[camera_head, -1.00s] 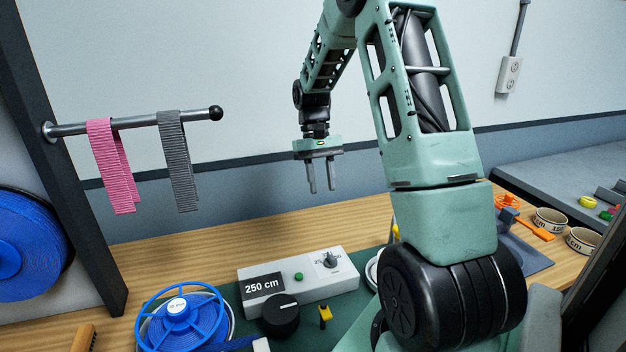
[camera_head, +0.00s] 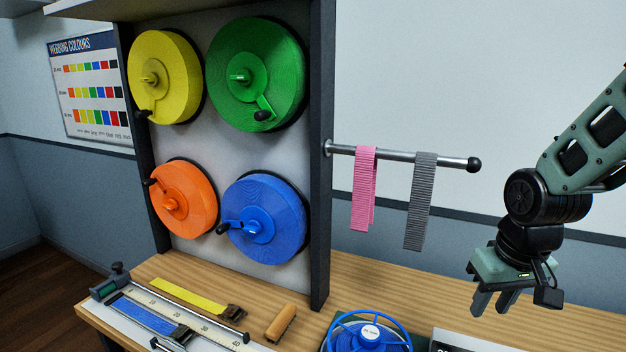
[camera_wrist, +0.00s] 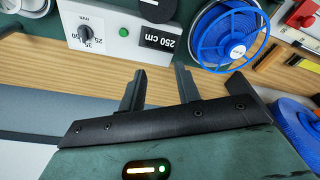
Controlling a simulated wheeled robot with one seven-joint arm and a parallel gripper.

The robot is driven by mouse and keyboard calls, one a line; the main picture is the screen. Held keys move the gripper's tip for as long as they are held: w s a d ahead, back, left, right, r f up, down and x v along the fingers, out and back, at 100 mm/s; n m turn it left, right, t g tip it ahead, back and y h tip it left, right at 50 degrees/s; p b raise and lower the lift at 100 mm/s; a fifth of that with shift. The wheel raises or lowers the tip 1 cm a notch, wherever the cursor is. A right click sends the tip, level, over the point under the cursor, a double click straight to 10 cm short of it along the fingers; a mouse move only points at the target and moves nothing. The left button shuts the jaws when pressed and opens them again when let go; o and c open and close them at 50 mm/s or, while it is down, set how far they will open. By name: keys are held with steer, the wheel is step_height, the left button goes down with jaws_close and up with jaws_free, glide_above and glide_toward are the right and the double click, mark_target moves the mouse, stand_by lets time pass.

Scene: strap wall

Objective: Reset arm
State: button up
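My gripper (camera_head: 494,301) is at the right of the head view, above the wooden bench, with its fingers pointing down. The two fingers stand apart with nothing between them. In the wrist view my gripper (camera_wrist: 158,85) also shows two separated, empty fingers over the bench top. Most of the arm is cut off by the right edge of the head view.
A rail (camera_head: 440,161) with a pink strap (camera_head: 363,190) and a grey strap (camera_head: 419,200) sticks out left of my arm. Yellow, green, orange and blue reels (camera_head: 262,220) hang on the panel. A blue spool (camera_head: 367,334) and control box (camera_wrist: 105,30) are on the bench.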

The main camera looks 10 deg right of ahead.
steer(key=s+a+r+n+g, duration=0.1)
steer(key=s+a+n, duration=0.3)
steer(key=s+a, duration=0.3)
steer(key=s+a+r+n, duration=0.1)
steer(key=s+a+n, duration=0.3)
steer(key=a, duration=0.9)
steer(key=s, duration=0.3)
steer(key=shift+s+a+g+y, duration=0.2)
steer(key=shift+s+g+y, duration=0.2)
